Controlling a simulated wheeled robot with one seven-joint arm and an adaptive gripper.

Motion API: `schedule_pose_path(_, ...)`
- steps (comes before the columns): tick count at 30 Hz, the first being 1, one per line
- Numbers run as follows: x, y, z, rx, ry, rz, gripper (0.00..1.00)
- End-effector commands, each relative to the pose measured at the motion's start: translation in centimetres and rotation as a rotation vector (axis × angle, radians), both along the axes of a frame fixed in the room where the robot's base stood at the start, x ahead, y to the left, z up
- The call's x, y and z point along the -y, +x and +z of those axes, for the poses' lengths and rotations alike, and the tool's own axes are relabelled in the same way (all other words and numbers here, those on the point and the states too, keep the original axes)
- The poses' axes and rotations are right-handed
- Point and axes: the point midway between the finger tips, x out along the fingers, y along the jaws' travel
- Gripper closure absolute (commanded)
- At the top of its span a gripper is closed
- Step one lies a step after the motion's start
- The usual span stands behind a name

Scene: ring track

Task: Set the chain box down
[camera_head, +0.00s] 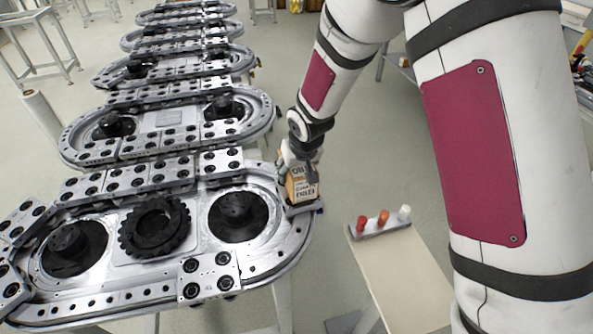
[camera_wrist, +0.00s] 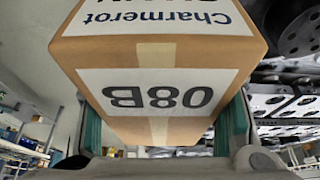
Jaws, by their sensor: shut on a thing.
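The chain box (camera_head: 303,188) is a small brown cardboard box with white printed labels. In the head view it sits at the right end of the nearest ring track (camera_head: 291,238), by the metal rim; I cannot tell whether it rests on the rim or hangs just above it. My gripper (camera_head: 300,165) is above and behind the box and shut on it. In the wrist view the chain box (camera_wrist: 158,75) fills the middle, with "08B" and "Charmerot" on its labels upside down. The green-lined fingers of my gripper (camera_wrist: 160,130) press on its two sides.
A narrow beige table (camera_head: 405,285) stands right of the track, with a small rack (camera_head: 383,229) holding red, orange and white pieces. A black gear (camera_head: 153,228) lies mid-track. More ring tracks (camera_head: 170,118) run behind. Open floor lies between the track and the table.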

Motion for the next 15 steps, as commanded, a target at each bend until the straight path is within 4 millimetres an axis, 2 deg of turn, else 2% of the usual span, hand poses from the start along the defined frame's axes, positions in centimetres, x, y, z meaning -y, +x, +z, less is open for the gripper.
schedule_pose_path(15,-0.03,0.12,-0.96,0.004,0.002,-0.001,1.00)
